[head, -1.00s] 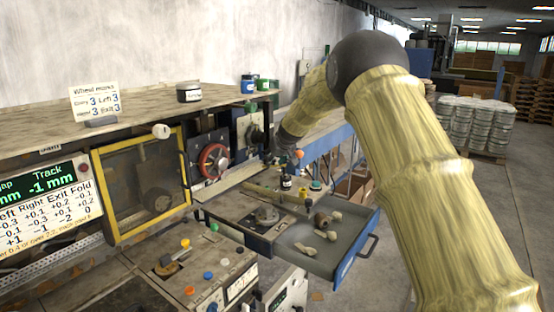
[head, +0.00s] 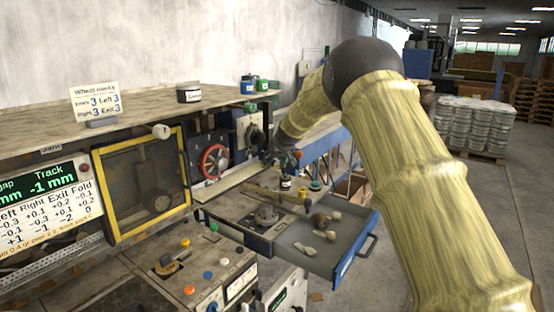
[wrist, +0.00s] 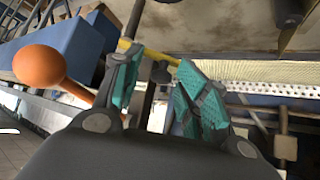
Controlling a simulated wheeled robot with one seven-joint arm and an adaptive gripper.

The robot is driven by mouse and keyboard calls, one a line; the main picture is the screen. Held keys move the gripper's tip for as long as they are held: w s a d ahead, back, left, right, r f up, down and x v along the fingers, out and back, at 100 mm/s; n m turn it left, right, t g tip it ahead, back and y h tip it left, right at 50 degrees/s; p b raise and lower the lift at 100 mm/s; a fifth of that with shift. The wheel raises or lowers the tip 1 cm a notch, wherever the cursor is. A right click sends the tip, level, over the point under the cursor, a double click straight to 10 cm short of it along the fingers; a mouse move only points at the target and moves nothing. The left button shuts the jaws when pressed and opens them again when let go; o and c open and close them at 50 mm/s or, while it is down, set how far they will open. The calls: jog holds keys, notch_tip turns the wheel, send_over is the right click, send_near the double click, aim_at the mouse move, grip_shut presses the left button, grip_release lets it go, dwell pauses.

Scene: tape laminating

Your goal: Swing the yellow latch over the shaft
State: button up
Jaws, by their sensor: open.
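In the wrist view, my gripper (wrist: 158,72) is open, with its teal-padded fingers spread apart. A thin yellow bar, which looks like the yellow latch (wrist: 161,54), crosses the gap between the fingertips. I cannot tell if the pads touch it. A dark rod (wrist: 148,101) runs lengthwise between the fingers; whether it is the shaft is unclear. An orange ball knob (wrist: 38,66) on a stem is left of the left finger. In the head view, the gripper is small and dark beyond the drawer, beside the machine, and its fingers cannot be made out.
An open grey drawer (head: 355,228) holds loose pale pieces and sticks out below my arm. A red handwheel (head: 213,162) and a yellow-framed window (head: 185,165) are on the machine front. Bottles and jars stand on the shelf (head: 135,112).

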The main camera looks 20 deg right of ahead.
jog(key=v, duration=1.2)
jog(key=shift+d+r, duration=0.1)
dwell(0.4)
